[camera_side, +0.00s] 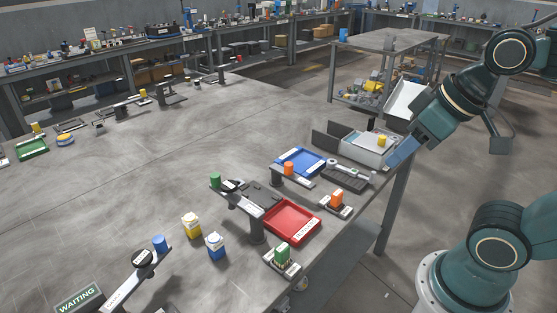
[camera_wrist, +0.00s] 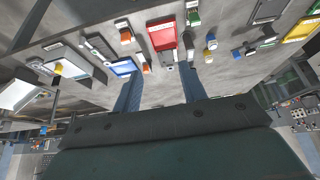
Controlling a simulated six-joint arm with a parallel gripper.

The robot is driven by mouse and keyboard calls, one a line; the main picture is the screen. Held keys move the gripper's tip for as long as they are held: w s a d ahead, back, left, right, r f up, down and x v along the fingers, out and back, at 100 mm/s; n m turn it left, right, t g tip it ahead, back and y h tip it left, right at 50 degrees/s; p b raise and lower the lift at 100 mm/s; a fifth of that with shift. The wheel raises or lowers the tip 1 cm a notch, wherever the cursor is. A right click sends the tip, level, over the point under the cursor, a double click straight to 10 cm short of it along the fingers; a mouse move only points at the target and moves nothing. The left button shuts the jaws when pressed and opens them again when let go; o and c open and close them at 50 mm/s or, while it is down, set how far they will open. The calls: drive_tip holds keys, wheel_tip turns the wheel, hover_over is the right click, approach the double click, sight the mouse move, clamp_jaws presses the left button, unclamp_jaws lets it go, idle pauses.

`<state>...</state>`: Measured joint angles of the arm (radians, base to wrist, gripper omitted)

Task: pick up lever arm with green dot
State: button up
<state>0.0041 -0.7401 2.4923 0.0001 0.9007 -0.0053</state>
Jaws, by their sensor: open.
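A light grey lever arm (camera_side: 350,170) with round ends lies on a dark holder (camera_side: 340,181) beside the blue tray. It shows left of the blue tray in the wrist view (camera_wrist: 98,47). A faint greenish spot seems to mark one end, too small to be sure. A separate grey arm on a post (camera_side: 240,200) carries a green cylinder (camera_side: 215,180). My gripper (camera_side: 398,155) is above the table's right edge, apart from the lever arm. In the wrist view its two blue fingers (camera_wrist: 160,78) are spread with nothing held between them.
A grey box (camera_side: 367,150) with a yellow knob stands near my gripper. The blue tray (camera_side: 300,162), red tray (camera_side: 291,222), an orange-topped block (camera_side: 336,202) and a green-topped block (camera_side: 282,257) crowd the right edge. The table's middle (camera_side: 190,140) is mostly clear.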

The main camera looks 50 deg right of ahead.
drive_tip(key=w+d+r+g, duration=0.2)
drive_tip(key=w+d, duration=0.3)
drive_tip(key=w, duration=0.5)
drive_tip(key=n+g, duration=0.1)
drive_tip(key=g, duration=0.3)
hover_over(341, 167)
wheel_tip(341, 167, down, 18)
drive_tip(key=shift+a+r, duration=0.15)
drive_tip(key=shift+f, duration=4.3)
